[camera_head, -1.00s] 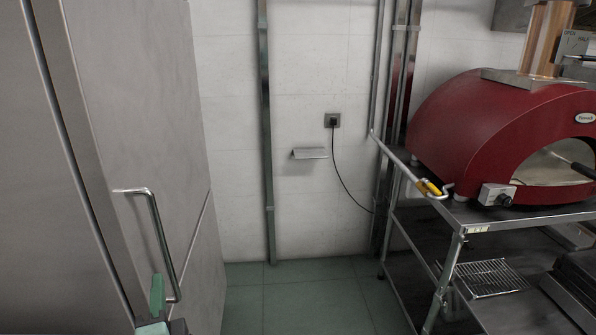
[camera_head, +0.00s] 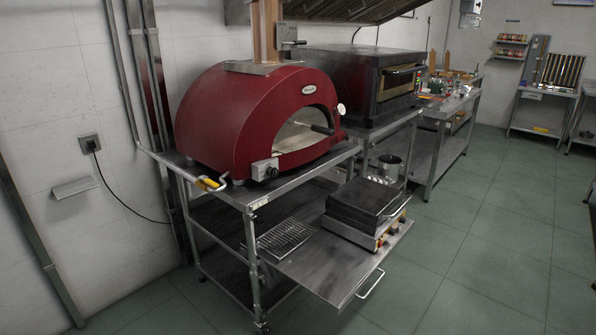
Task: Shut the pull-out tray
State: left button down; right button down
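A flat metal pull-out tray (camera_head: 318,272) sticks out to the front right from the steel oven stand (camera_head: 250,192), below its top. A bar handle (camera_head: 370,284) is on the tray's front edge. A black and steel contact grill (camera_head: 365,210) stands on the tray's right part, and a wire rack (camera_head: 284,240) lies at its left. Neither of my grippers is in view.
A red dome oven (camera_head: 235,115) sits on the stand. A dark box oven (camera_head: 350,80) stands on a second stand behind it. A steel pot (camera_head: 389,166) is near the grill. Green tiled floor (camera_head: 480,240) is open to the right.

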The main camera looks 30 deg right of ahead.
aim_at(329, 266)
jog(key=z, duration=1.75)
jog(key=i+l, duration=1)
jog(key=i, duration=0.1)
